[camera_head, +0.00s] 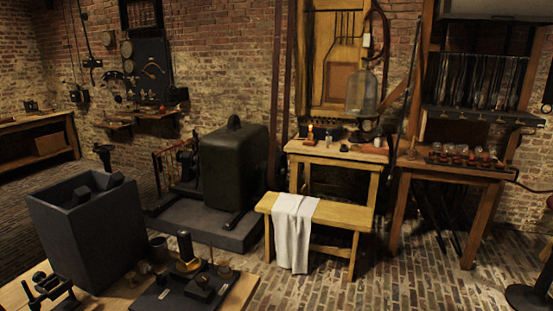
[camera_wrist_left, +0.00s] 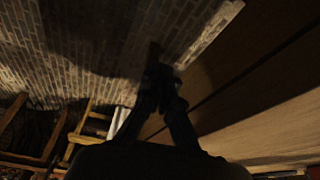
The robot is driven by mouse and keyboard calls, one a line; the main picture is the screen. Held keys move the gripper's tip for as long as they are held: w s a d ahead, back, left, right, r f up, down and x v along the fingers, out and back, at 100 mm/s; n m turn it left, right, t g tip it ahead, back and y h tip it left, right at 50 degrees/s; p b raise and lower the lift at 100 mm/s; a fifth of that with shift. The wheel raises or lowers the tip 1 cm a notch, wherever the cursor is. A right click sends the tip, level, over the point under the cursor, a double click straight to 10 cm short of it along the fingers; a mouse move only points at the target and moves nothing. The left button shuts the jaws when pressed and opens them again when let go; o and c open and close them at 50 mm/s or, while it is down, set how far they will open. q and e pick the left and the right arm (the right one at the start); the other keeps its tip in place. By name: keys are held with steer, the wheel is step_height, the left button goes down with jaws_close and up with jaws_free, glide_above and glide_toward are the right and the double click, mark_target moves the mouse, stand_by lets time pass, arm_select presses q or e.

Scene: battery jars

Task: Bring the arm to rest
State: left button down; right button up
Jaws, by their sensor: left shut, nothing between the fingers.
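My left gripper (camera_wrist_left: 160,78) shows dark in the left wrist view, with its fingers together and nothing seen between them. It is apart from any object I can make out there. A wooden surface (camera_wrist_left: 265,130) fills the right side of that view, and the brick floor (camera_wrist_left: 90,50) lies beyond the fingers. My right gripper is in neither view.
In the head view, a wooden table (camera_head: 237,296) at the front left carries a dark box (camera_head: 85,240) and a black base with small fittings (camera_head: 185,290). A bench (camera_head: 335,212) with a white cloth (camera_head: 293,230) stands beyond.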

arm_select(q)
steer(key=s+f+g, duration=0.1)
steer(key=s+f, duration=0.2)
steer(key=f, duration=0.9)
steer(key=s+f, duration=0.2)
steer(key=f, duration=1)
steer(key=s+a+f+g, duration=0.1)
steer(key=s+a+f, duration=0.2)
steer(key=s+f, duration=0.8)
steer(key=s, duration=0.3)
steer(key=shift+s+f, duration=0.35)
steer(key=shift+f, duration=0.05)
